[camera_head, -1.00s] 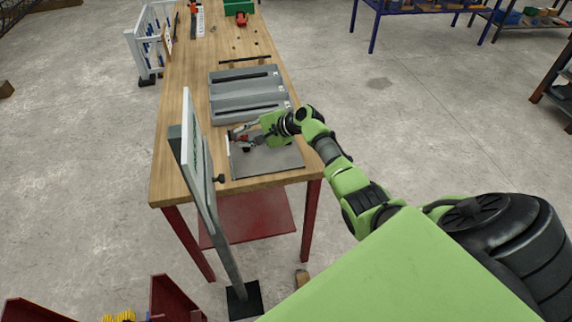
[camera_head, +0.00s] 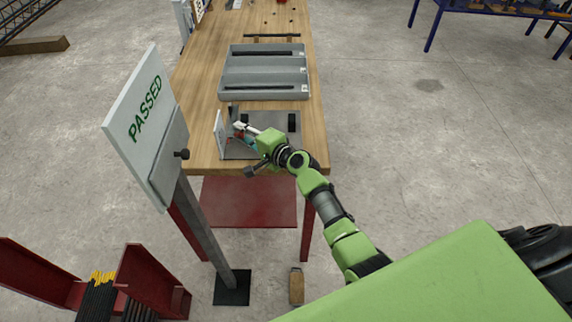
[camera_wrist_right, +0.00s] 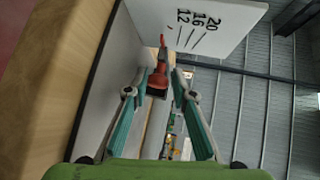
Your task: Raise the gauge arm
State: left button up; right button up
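The gauge stands on the near end of the wooden table, with a grey base plate (camera_head: 272,120) and an upright white scale panel (camera_head: 219,130). In the right wrist view the scale panel (camera_wrist_right: 185,25) shows lines marked 12, 16 and 20. The red gauge arm (camera_wrist_right: 158,80) points toward these lines. My right gripper (camera_head: 238,130) is over the gauge. In the wrist view its teal fingers (camera_wrist_right: 160,82) stand apart, with the red arm between or just beyond the fingertips; contact is unclear. My left gripper is not in view.
A grey compartment tray (camera_head: 264,93) with dark bars lies behind the gauge on the wooden table (camera_head: 200,75). A sign reading PASSED (camera_head: 140,115) on a post stands at the table's left front. Red trestle parts (camera_head: 150,280) are at lower left.

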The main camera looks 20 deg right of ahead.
jog(key=shift+s+d+p, duration=0.3)
jog(key=shift+s+d, duration=0.3)
jog(key=shift+s, duration=0.3)
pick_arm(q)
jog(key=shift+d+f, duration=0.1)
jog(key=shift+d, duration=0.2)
pick_arm(e)
jog(key=s+d+r+n+g, duration=0.1)
jog(key=s+d+n, duration=0.1)
jog(key=s, duration=1.1)
jog(key=shift+y, duration=0.3)
jog(key=shift+r, duration=0.1)
